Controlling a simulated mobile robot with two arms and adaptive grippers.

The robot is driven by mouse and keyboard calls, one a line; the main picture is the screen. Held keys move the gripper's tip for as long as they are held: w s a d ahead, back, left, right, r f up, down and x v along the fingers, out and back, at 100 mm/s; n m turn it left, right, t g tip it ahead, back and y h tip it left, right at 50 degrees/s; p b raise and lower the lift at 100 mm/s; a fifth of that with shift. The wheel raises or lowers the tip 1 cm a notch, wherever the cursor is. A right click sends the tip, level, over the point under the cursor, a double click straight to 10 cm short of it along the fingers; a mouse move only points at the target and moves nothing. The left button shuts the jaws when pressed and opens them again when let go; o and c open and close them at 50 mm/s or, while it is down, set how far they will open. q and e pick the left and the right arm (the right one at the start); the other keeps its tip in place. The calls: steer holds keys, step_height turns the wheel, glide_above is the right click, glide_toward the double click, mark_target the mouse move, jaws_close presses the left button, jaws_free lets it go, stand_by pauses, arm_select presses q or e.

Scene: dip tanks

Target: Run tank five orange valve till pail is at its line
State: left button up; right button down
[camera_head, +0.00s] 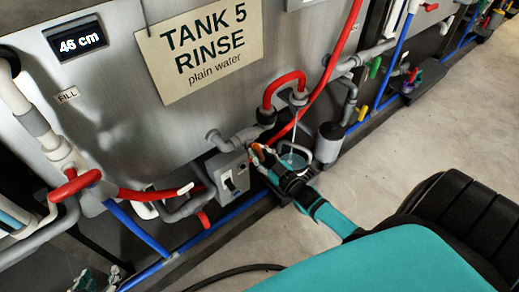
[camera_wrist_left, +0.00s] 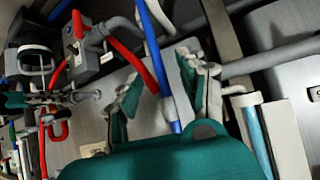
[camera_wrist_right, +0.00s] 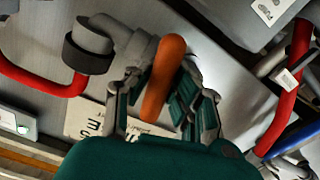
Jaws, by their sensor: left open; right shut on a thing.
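Tank five (camera_head: 110,95) is the grey metal tank with the sign "TANK 5 RINSE plain water" (camera_head: 205,45). My right gripper (camera_head: 262,152) is shut on the orange valve handle (camera_wrist_right: 163,78), which stands between its fingers in the right wrist view. A thin pale stream runs from the spout under the red hose loop (camera_head: 283,80) into the pail (camera_head: 297,157). The pail is partly hidden by my right arm, and I cannot make out its line or level. My left gripper (camera_head: 97,281) is open and empty at the lower left; its parted fingers show in the left wrist view (camera_wrist_left: 160,100).
A display (camera_head: 77,41) reads 46 cm. A red-handled fill valve (camera_head: 75,184) is at the left. A grey switch box (camera_head: 228,173) is left of the orange valve, and a grey canister (camera_head: 329,143) is right of the pail. The floor (camera_head: 430,120) to the right is clear.

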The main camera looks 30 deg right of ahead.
steer(key=m+p, duration=0.1)
steer(key=m, duration=0.2)
arm_select(q)
steer(key=s+a+f+g+y, duration=0.1)
steer(key=s+a+f+g, duration=0.1)
steer(key=s+f+g, duration=0.2)
steer(key=shift+s+a+g, duration=0.35)
steer(key=shift+s+g, duration=0.05)
steer(key=shift+s, duration=1.5)
arm_select(e)
steer(key=shift+m, duration=0.3)
steer(key=c, duration=1.2)
jaws_free()
steer(key=shift+o, duration=0.2)
steer(key=s, duration=1.2)
steer(key=shift+d, duration=0.45)
